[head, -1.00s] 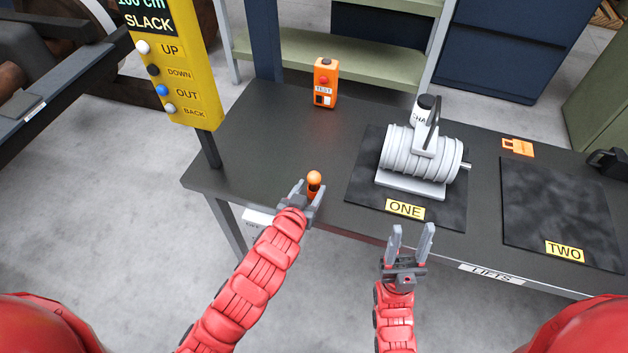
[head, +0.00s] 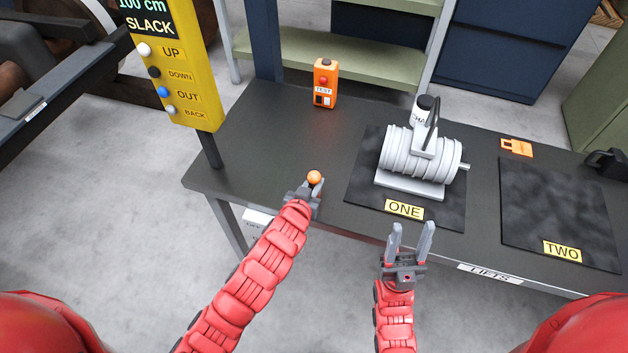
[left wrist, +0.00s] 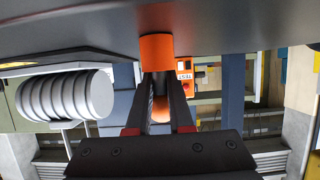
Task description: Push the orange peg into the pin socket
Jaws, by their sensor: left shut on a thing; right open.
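The orange peg (head: 314,177) shows its round ball head at the table's front left edge in the head view. My left gripper (head: 304,190) is shut on it just below the ball. In the left wrist view, which is upside down, the ball (left wrist: 160,108) shows between the fingers of my left gripper (left wrist: 163,78), and an orange cylinder (left wrist: 155,50) meets the dark table surface past the fingertips. I cannot tell whether this cylinder is part of the peg or of the pin socket. My right gripper (head: 409,240) is open and empty, in front of the table's edge.
A grey ribbed drum (head: 415,158) stands on the mat marked ONE (head: 358,190). The mat marked TWO (head: 560,205) is bare. An orange TEST box (head: 325,82) stands at the back. A yellow button panel (head: 190,110) is at the left. The table (head: 255,145) is clear around the peg.

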